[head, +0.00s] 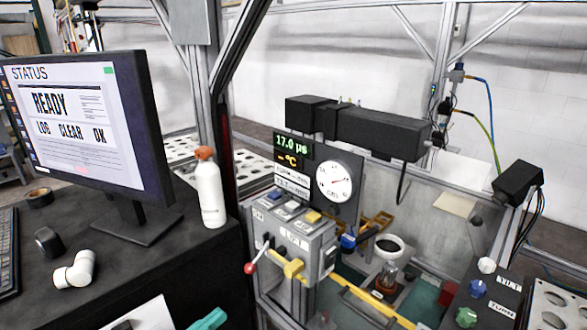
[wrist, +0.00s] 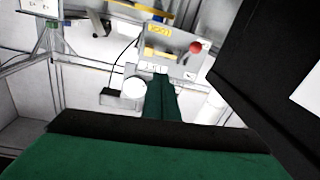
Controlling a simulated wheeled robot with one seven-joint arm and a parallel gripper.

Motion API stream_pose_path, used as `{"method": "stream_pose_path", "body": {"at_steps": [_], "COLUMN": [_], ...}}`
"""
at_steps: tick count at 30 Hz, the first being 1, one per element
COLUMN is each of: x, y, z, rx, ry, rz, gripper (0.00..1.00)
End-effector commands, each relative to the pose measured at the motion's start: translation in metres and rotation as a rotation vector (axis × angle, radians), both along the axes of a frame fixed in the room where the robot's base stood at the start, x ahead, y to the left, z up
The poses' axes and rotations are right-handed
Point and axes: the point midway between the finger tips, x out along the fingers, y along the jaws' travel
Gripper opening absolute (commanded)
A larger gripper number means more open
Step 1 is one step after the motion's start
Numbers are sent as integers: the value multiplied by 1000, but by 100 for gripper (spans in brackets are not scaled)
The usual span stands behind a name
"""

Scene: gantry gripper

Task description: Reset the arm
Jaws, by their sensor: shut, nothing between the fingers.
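My gripper (wrist: 161,82) shows in the wrist view as dark green fingers pressed together, with nothing between them. Its wide green and black body fills the bottom of that view. The fingers point toward a grey control box (wrist: 178,55) with a red ball knob (wrist: 196,47); I cannot tell the gap between them. The head view shows the control box (head: 300,240) with its red-knobbed lever (head: 250,268) and yellow handle (head: 293,268). I cannot make out my gripper for certain in the head view.
A monitor (head: 75,120) reading READY and a white bottle (head: 209,190) stand on the dark desk (head: 120,260) at left. A round gauge (head: 334,181) and black gantry beam (head: 370,132) rise behind the box. A teal piece (head: 208,320) shows at the bottom edge, its nature unclear.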

Motion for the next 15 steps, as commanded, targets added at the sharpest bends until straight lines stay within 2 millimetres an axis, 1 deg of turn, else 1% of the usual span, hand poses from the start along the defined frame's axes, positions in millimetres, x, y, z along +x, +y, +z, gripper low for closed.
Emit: {"method": "stream_pose_path", "body": {"at_steps": [1,5,8,11,12,14,15], "x": [3,11,18,23,24,24,22], "y": [-3,-10,-19,-33,-39,-46,-51], "z": [-8,-29,-52,-82,-96,-118,-131], "rx": [-20,-71,-114,-164,-183,-207,-221], "ry": [16,61,105,164,190,229,252], "rz": [16,68,119,182,213,262,295], "gripper": [0,0,0,0,0,0,0]}}
